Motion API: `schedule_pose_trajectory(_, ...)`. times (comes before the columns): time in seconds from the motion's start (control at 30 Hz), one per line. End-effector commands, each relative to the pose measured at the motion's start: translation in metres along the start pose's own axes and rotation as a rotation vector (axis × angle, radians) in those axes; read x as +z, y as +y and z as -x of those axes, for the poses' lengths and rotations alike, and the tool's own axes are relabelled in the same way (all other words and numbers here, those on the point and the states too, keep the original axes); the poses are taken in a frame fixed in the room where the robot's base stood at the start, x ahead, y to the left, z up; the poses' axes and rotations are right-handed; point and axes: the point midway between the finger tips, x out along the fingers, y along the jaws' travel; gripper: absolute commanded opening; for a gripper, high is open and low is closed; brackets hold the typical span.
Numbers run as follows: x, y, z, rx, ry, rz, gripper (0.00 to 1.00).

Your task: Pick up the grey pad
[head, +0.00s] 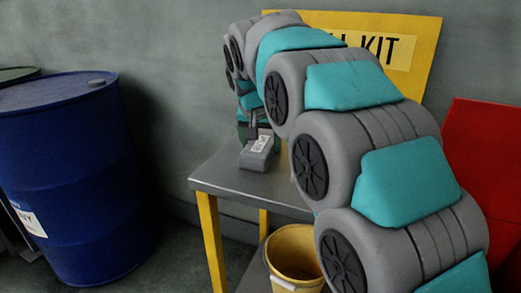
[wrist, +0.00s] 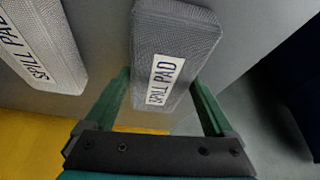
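The grey pad (wrist: 175,40), a ribbed block with a white "SPILL PAD" label, lies on the grey table top under my gripper (wrist: 162,85) in the wrist view. My gripper is open, with one green finger on each side of the pad's near end and gaps beside it. Whether the fingertips are at the pad's height is hard to tell. In the head view the pad (head: 258,155) sits near the table's left end, with my gripper (head: 252,132) just above and behind it, partly hidden.
A second, paler spill pad (wrist: 45,45) lies to the left in the wrist view. The table (head: 225,178) has yellow legs; a yellow bucket (head: 290,238) stands below it. A blue drum (head: 70,180) stands left, a yellow kit sign (head: 420,50) behind, a red object (head: 485,150) right.

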Motion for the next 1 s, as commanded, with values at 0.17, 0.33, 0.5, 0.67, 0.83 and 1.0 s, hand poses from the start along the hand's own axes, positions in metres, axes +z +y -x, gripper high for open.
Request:
schedule_pose_trajectory(0.17, 0.000, 0.000, 0.000, 0.000, -0.001, 0.000, 0.59)
schedule_pose_trajectory(0.33, 0.000, 0.000, 0.000, 0.000, -0.001, 0.000, 0.40)
schedule_pose_trajectory(0.5, 0.000, 0.000, 0.000, 0.000, -0.001, 0.000, 0.29)
schedule_pose_trajectory(0.67, 0.000, 0.000, 0.000, 0.000, -0.001, 0.000, 0.29)
schedule_pose_trajectory(0.83, -0.002, 0.000, 0.004, 0.001, -0.001, -0.001, 0.29)
schedule_pose_trajectory(1.0, -0.009, -0.001, 0.017, -0.001, 0.002, -0.002, 0.29)
